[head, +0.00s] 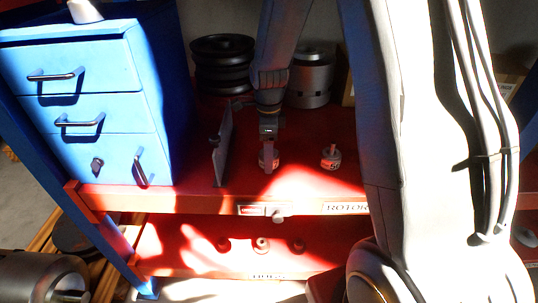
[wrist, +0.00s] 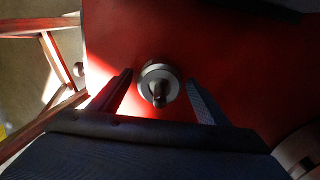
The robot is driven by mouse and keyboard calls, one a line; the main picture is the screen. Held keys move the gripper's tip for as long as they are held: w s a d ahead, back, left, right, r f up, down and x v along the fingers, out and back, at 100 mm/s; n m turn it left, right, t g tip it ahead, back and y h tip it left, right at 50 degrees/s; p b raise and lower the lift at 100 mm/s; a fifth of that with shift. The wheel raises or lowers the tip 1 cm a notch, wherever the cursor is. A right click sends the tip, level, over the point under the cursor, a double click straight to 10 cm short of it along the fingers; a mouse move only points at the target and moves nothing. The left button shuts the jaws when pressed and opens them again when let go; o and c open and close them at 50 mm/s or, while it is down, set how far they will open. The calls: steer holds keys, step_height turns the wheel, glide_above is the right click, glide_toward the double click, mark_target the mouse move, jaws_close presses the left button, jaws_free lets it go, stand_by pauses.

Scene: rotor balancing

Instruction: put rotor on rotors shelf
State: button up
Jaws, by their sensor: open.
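A small metal rotor (head: 263,158) with a shaft stands on the red rotors shelf (head: 190,197), whose front label reads "ROTOR" and is partly hidden. My gripper (head: 268,162) is right at this rotor and partly covers it. In the wrist view the rotor (wrist: 158,80) sits between the two fingers of my open gripper (wrist: 160,77), with a gap visible on each side. A second, similar rotor (head: 331,158) stands on the same shelf to the right, clear of my gripper.
A thin upright plate (head: 222,148) stands just left of my gripper. A blue drawer unit (head: 105,95) is further left. Black stacked discs (head: 222,65) and a grey cylinder (head: 311,80) stand behind. A lower shelf holds small hubs (head: 261,244).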

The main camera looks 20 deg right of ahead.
step_height(320, 180, up, 11)
steer(key=shift+r+b, duration=0.2)
steer(key=shift+b, duration=0.95)
steer(key=s+f+n, duration=0.3)
steer(key=s+n, duration=0.5)
steer(key=n, duration=0.2)
steer(key=s+f+n, duration=0.3)
steer(key=s+n, duration=0.6)
steer(key=n, duration=0.2)
steer(key=shift+s+f+n+t, duration=0.15)
steer(key=shift+n+t, duration=0.15)
steer(key=shift+t, duration=0.1)
